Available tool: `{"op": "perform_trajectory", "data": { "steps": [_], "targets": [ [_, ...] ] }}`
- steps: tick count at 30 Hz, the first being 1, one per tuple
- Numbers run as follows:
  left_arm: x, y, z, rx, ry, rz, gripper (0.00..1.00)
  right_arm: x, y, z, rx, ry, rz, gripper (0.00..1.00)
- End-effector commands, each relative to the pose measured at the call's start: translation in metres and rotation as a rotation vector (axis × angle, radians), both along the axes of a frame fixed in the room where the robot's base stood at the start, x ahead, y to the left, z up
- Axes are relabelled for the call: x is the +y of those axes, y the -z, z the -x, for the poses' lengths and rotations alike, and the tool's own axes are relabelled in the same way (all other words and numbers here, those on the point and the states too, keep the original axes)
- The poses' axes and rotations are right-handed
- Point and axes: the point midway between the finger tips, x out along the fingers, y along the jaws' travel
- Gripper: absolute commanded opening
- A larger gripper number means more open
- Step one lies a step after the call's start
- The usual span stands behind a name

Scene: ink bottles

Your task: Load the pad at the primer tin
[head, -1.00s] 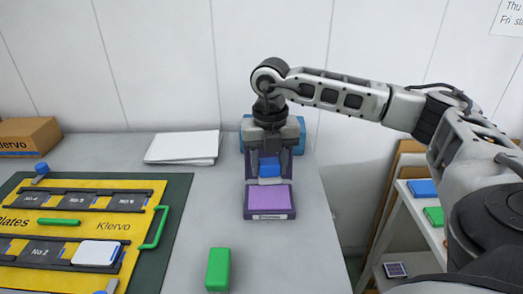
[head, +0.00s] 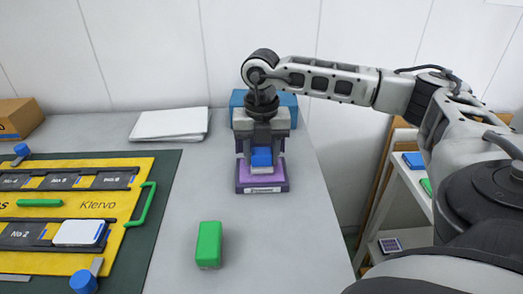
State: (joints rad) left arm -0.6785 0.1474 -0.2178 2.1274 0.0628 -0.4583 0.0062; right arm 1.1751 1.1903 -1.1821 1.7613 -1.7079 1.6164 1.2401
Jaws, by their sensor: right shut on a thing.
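The primer tin (head: 273,179) is a dark purple tin with a lilac pad surface and a small label on its front edge. It lies on the grey table right of centre. My right gripper (head: 261,161) points down over the tin, shut on a blue block with a pale underside, the pad (head: 261,157). The pad is over the lilac surface, near its middle or front. I cannot tell for sure whether it touches the surface. The back of the tin is hidden by the gripper. My left gripper is not in view.
A green block (head: 209,245) stands in front of the tin. A yellow plate board (head: 75,212) on a dark green mat is at left. White sheets (head: 170,124) and a blue box (head: 289,104) are at the back. A white shelf (head: 400,185) is beyond the table's right edge.

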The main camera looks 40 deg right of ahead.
Motion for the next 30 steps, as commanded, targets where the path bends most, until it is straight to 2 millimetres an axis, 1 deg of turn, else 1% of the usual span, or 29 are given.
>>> {"op": "perform_trajectory", "data": {
  "steps": [3, 9, 30],
  "targets": [
    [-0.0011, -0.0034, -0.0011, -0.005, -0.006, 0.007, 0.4, -0.0001, -0.0007, -0.0002, -0.001, 0.0, 0.0, 0.26],
    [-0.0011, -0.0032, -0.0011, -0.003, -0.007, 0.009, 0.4, -0.0001, -0.0008, -0.0002, -0.001, 0.0, 0.0, 0.26],
    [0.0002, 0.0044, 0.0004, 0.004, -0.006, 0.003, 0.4, 0.0002, 0.0039, -0.0003, -0.001, -0.001, 0.0, 0.26]
  ]
}}
